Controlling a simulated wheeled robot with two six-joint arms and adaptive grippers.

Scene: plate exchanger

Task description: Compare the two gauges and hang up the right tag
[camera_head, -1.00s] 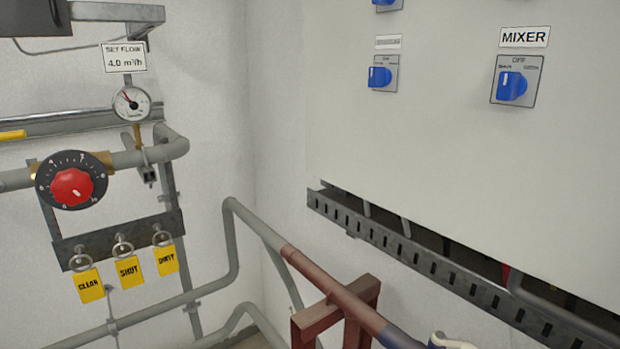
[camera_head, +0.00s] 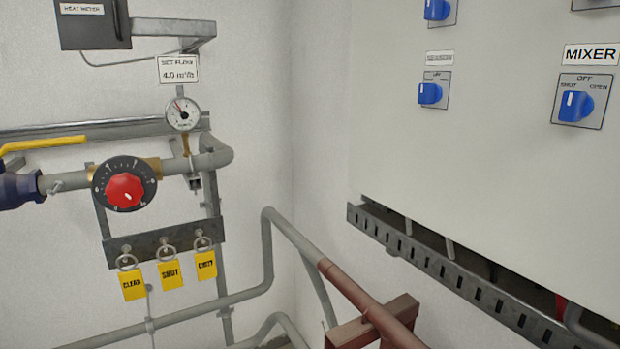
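Three yellow tags hang by rings from a dark metal rail (camera_head: 150,246). They are the CLEAN tag (camera_head: 133,285) at left, the SHUT tag (camera_head: 170,275) in the middle and the DIRTY tag (camera_head: 206,266) at right. One round white gauge (camera_head: 183,114) sits on the pipe above; its needle points up and left, its numbers too small to read. No second such gauge shows. A sign (camera_head: 178,69) above it reads SET FLOW 4.0 m³/h. Neither gripper is in view.
A red knob (camera_head: 124,189) on a black numbered dial sits on the pipe. A yellow lever (camera_head: 45,144) is at left, a heat meter box (camera_head: 93,25) above. A grey cabinet (camera_head: 470,170) with blue switches fills the right. A brown-red stand (camera_head: 372,325) is at the bottom.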

